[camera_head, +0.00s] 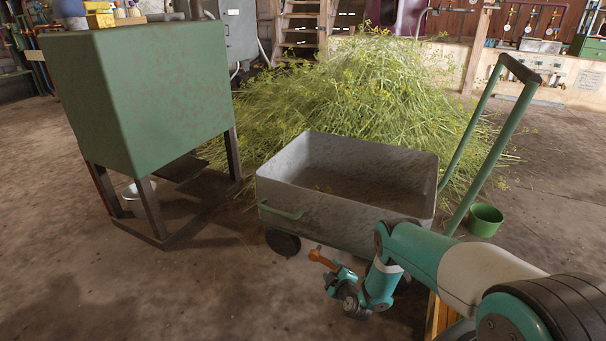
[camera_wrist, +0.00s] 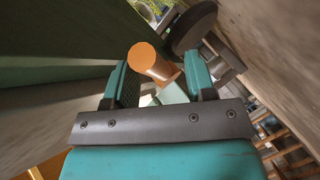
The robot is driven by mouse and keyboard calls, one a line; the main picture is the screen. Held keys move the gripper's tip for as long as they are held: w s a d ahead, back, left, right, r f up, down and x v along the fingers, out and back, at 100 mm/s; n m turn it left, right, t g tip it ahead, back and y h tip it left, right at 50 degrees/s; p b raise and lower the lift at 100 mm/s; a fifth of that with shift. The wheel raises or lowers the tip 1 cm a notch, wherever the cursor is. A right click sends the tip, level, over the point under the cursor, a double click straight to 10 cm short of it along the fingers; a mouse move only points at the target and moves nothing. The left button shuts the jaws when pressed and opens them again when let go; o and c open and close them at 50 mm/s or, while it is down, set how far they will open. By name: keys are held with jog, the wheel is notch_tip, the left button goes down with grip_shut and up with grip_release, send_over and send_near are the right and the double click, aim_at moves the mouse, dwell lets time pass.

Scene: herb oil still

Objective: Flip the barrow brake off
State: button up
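The barrow (camera_head: 345,210) is a grey, worn open box on a green frame, with a green push handle (camera_head: 490,140) at its right. The orange brake lever (camera_head: 322,258) sticks out low at the barrow's near side, beside the dark front wheel (camera_head: 283,242). My gripper (camera_head: 338,272) is low beside the barrow, right at the lever. In the wrist view, the lever's orange round end (camera_wrist: 150,62) lies between the two teal fingers of my gripper (camera_wrist: 158,72), which stand apart with room around it. The lever's base is partly hidden behind the right finger.
A green tank on dark legs (camera_head: 150,95) stands at the left, with a pale bucket (camera_head: 138,192) beneath. A heap of yellow-flowered herbs (camera_head: 365,85) lies behind the barrow. A green bucket (camera_head: 485,220) stands right of it. The floor at front left is clear.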

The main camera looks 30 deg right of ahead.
jog(key=r+p+v, duration=0.1)
jog(key=p+v, duration=1.3)
jog(key=v, duration=0.1)
jog(key=w+a+r+n+y+p, duration=0.15)
jog(key=w+r+y+p, duration=0.3)
jog(key=w+r, duration=0.95)
jog(key=w+a+r+g+y+p, duration=0.1)
jog(key=w+a+r+y+p, duration=0.1)
jog(key=r, duration=0.6)
jog(key=w+a+r+n+g+y+p, duration=0.1)
jog(key=w+a+r+g+y, duration=0.1)
jog(key=w+r, duration=0.3)
jog(key=shift+w+a+r+y+p, duration=0.2)
jog(key=shift+a+r+y+p, duration=0.4)
jog(key=shift+r, duration=1.2)
jog(key=shift+a+h, duration=0.1)
jog(key=shift+h, duration=0.15)
